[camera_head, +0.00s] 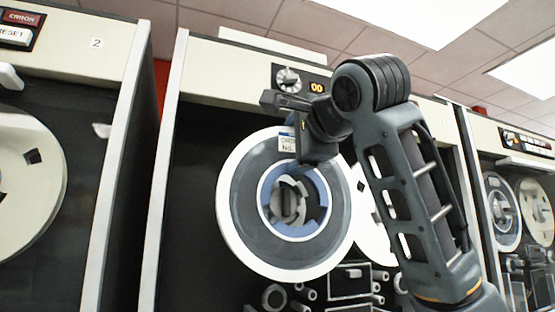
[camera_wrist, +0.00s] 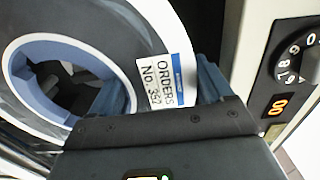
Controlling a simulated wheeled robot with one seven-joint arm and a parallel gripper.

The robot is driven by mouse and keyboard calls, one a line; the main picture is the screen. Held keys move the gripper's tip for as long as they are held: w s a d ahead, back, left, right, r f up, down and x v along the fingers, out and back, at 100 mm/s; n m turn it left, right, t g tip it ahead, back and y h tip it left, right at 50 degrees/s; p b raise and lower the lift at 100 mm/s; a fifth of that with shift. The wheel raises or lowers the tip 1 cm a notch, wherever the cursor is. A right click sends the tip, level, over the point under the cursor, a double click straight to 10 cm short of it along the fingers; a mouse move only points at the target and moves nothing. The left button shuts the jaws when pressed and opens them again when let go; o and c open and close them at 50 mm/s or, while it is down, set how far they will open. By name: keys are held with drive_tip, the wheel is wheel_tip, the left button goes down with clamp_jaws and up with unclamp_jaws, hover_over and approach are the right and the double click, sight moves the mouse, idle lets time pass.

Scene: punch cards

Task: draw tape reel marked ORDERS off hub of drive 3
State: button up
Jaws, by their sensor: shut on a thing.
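The tape reel marked ORDERS (camera_head: 249,228) is a disc with a white rim, dark grey tape and a blue inner ring. It stands upright at the front of the middle drive (camera_head: 225,55). The grey hub (camera_head: 287,203) shows through its opening, with a dark gap at the right; how far it sits on the hub is unclear. My gripper (camera_head: 289,158) is shut on the reel's upper part. In the wrist view, the reel (camera_wrist: 100,35) has its ORDERS label (camera_wrist: 165,82) between the fingers of my gripper (camera_wrist: 160,90). The drive's number is not readable.
A second white reel (camera_head: 366,205) is right of it, partly behind my arm. Drive 2 (camera_head: 60,60) stands at the left and another drive (camera_head: 515,135) at the right. A knob (camera_head: 288,78) and an orange display sit above the reel; rollers (camera_head: 275,296) sit below it.

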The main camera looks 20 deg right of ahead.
drive_tip(key=shift+s, duration=0.15)
drive_tip(key=s, duration=1)
drive_tip(key=shift+s+b, duration=0.3)
drive_tip(key=shift+s, duration=0.1)
idle(0.5)
